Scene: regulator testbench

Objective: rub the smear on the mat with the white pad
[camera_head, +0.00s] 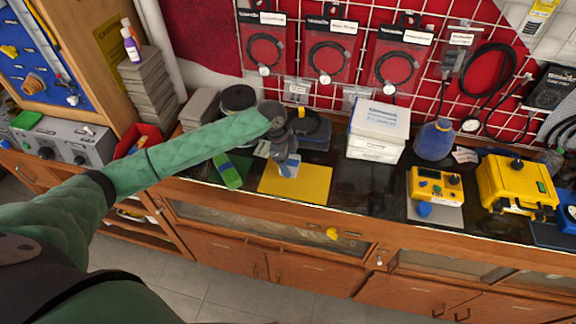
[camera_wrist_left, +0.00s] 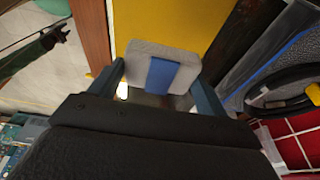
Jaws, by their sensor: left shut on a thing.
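The yellow mat (camera_head: 312,188) lies flat on the dark counter, and part of it shows in the left wrist view (camera_wrist_left: 190,20). My left gripper (camera_head: 285,162) is over the mat's left part, pointing down. In the left wrist view its two fingers (camera_wrist_left: 160,85) are shut on the sides of the white pad (camera_wrist_left: 136,58), a pale block with a blue band. In the head view the pad (camera_head: 292,162) is small and partly hidden by the gripper. I cannot tell whether it touches the mat. No smear can be made out. My right gripper is not in view.
A green item (camera_head: 230,172) lies just left of the mat. White boxes (camera_head: 376,140), a blue bottle (camera_head: 434,139) and a yellow tester (camera_head: 436,184) stand to the right. The mat's right half is clear.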

